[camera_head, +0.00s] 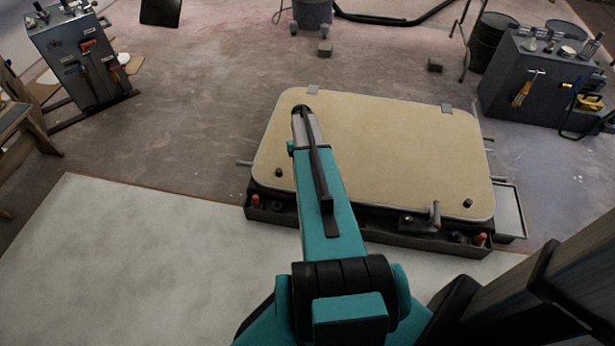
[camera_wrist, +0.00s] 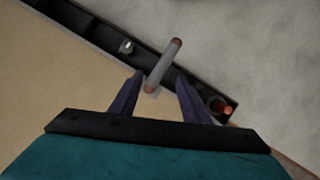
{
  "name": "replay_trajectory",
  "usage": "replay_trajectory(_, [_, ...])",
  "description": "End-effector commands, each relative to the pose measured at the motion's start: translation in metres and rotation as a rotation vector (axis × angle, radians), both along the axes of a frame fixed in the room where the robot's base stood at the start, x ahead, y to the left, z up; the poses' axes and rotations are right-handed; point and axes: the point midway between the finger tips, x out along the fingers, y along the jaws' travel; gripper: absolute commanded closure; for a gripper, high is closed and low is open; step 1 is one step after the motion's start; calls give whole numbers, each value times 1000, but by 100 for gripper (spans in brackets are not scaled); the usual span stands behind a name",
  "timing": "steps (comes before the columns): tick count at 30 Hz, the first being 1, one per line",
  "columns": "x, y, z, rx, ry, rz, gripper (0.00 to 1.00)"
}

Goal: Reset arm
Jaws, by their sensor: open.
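My gripper (camera_wrist: 158,76) shows in the wrist view with its two dark fingers spread apart. A grey bar handle with reddish ends (camera_wrist: 164,66) appears in the gap between the fingertips and reaches beyond them. The fingers do not close on it; I cannot tell how far below them it lies. In the head view a small upright handle (camera_head: 435,214) stands at the front right of the tan panel (camera_head: 385,150). My teal arm reaches over the panel's left part, and my gripper cannot be made out there.
The panel lies on a dark tray-like frame (camera_head: 350,232) with orange knobs (camera_head: 480,239) at its front corners. A tool cabinet (camera_head: 82,55) stands at far left, another (camera_head: 535,80) at far right. Floor left of the panel is clear. A dark beam crosses the lower right.

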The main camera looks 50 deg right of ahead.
Motion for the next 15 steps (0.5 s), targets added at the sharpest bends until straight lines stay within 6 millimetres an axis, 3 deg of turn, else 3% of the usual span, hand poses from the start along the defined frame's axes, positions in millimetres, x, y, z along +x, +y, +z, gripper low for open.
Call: replay_trajectory(15, [5, 5, 3, 0, 0, 12, 57])
